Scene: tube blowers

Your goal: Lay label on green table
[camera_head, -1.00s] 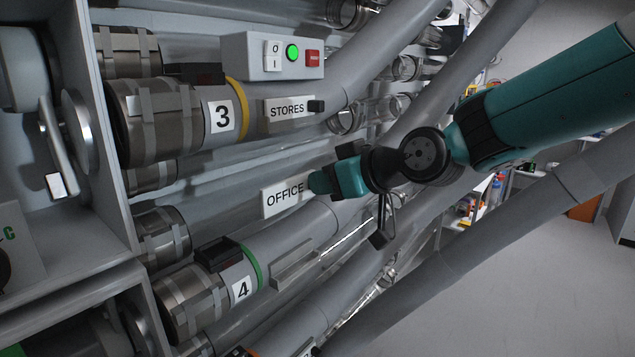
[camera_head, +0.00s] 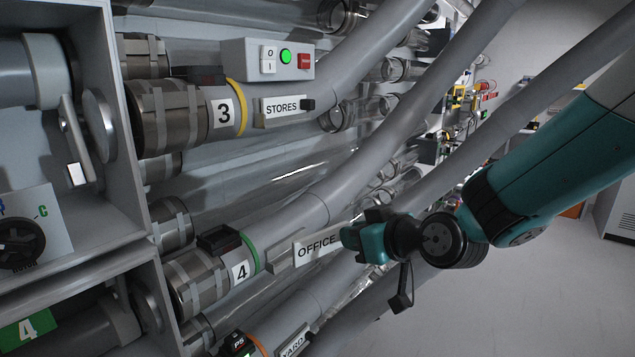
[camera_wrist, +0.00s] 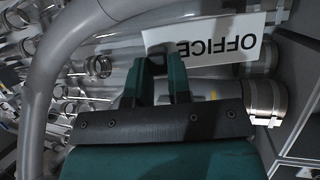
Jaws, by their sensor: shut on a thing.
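The white label reading OFFICE (camera_head: 316,247) is held at its right end by my gripper (camera_head: 346,238), which is shut on it. The label is slightly tilted, in front of the grey pipes right of the number 4 tube. In the head view its left end overlaps the plain grey bracket (camera_head: 284,264) on that pipe; I cannot tell whether they touch. In the wrist view the OFFICE label (camera_wrist: 225,48) appears upside down beyond the finger tips (camera_wrist: 160,62). No green table shows in either view.
A STORES label (camera_head: 283,108) sits on the number 3 tube (camera_head: 222,112). A switch box (camera_head: 240,60) with a lit green button is above. Another label, partly cut off, reads YARD (camera_head: 292,343). Slanting pipes surround my gripper; open floor (camera_head: 560,290) lies at right.

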